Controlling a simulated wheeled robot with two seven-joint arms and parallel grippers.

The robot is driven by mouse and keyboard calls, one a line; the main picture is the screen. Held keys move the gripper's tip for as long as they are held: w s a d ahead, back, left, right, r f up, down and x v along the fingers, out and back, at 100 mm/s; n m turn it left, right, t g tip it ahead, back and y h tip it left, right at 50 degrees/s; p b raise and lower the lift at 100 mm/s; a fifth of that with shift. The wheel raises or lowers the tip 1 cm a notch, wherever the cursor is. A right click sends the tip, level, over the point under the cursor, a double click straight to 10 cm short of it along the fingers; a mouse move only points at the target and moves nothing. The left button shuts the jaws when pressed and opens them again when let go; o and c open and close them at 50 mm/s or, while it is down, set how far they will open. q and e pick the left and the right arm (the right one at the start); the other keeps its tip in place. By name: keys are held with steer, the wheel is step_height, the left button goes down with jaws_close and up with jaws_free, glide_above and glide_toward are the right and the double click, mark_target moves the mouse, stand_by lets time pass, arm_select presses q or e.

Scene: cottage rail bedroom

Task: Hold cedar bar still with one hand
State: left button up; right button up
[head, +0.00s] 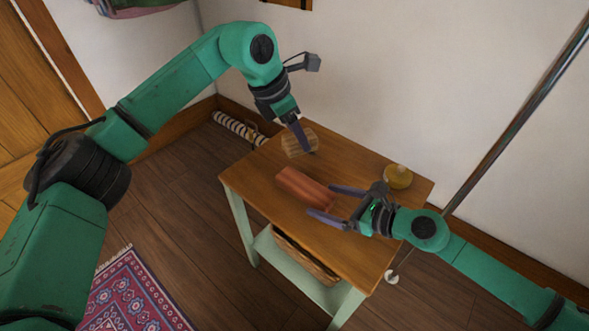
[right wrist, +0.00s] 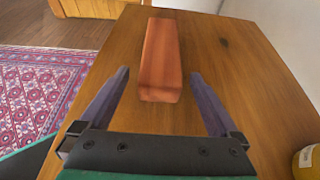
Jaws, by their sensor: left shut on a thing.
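The cedar bar (head: 305,188), a reddish-brown block, lies flat on the small wooden table. It also shows in the right wrist view (right wrist: 162,52), pointing away from the camera. My right gripper (head: 323,201) is open, its two fingers on either side of the bar's near end with a gap on both sides. Whether the fingertips are level with the bar or above it I cannot tell. My left gripper (head: 304,141) is shut on a light-brown striped object (head: 294,146) at the table's far left corner. Its fingers partly hide that object.
The table (head: 355,165) has pale green legs and a lower shelf holding a basket (head: 305,259). A yellow jar (head: 397,176) stands at the back right edge. A metal pole (head: 500,130) rises to the right. A patterned rug (head: 130,295) lies on the floor.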

steer(key=v, duration=0.6)
steer(key=shift+s+d, duration=0.1)
steer(key=shift+s, duration=0.15)
steer(key=shift+v, duration=2.8)
steer(key=shift+w+r, duration=0.1)
